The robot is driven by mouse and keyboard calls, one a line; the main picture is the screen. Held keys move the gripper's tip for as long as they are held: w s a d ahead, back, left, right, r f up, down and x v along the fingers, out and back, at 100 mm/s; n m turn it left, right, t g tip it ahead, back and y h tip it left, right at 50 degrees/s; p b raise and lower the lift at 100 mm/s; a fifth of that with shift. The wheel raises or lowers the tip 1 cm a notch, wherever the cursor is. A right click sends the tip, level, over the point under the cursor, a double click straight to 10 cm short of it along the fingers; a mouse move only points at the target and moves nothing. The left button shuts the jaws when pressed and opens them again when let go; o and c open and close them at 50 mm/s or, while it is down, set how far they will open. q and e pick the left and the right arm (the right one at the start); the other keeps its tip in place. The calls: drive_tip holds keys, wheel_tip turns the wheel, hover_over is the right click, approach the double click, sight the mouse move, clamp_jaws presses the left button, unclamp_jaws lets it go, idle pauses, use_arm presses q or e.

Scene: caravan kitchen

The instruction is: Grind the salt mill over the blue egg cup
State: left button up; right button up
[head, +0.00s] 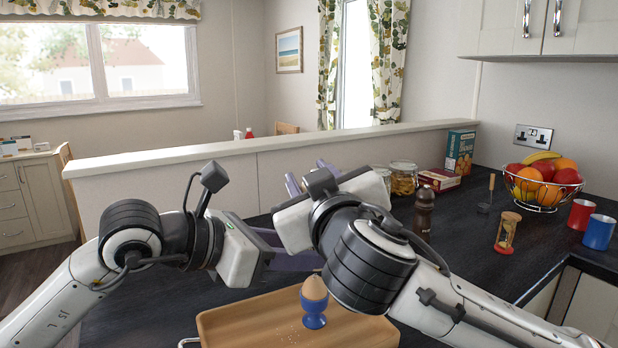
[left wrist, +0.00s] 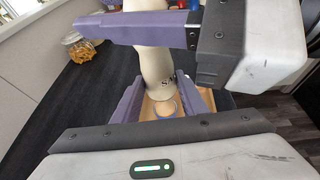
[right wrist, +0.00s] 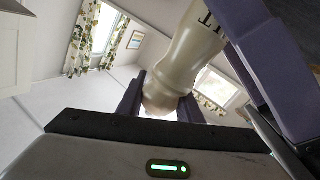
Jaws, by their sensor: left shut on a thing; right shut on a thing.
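The blue egg cup (head: 314,319) holds a brown egg (head: 314,289) and stands upright on a wooden tray (head: 240,322). The cream salt mill (left wrist: 155,65) also shows in the right wrist view (right wrist: 192,58); in the head view my grippers and arms hide it. My left gripper (left wrist: 160,100) is shut on its lettered body. My right gripper (right wrist: 160,100) is shut on its rounded top end. In the left wrist view a round, egg-coloured shape (left wrist: 165,107) shows just past the mill's lower end. I cannot tell whether the mill is exactly above the cup.
A dark pepper mill (head: 423,210), an hourglass timer (head: 507,232), a fruit basket (head: 545,190), red (head: 580,214) and blue (head: 598,232) mugs stand to the right. Jars (head: 403,178) and boxes (head: 460,150) stand at the back. Pale specks lie on the tray near the cup.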

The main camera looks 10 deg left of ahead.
drive_tip(key=o, duration=1.1)
drive_tip(key=v, duration=1.2)
drive_tip(key=shift+d+r, duration=0.1)
drive_tip(key=shift+r, duration=3.55)
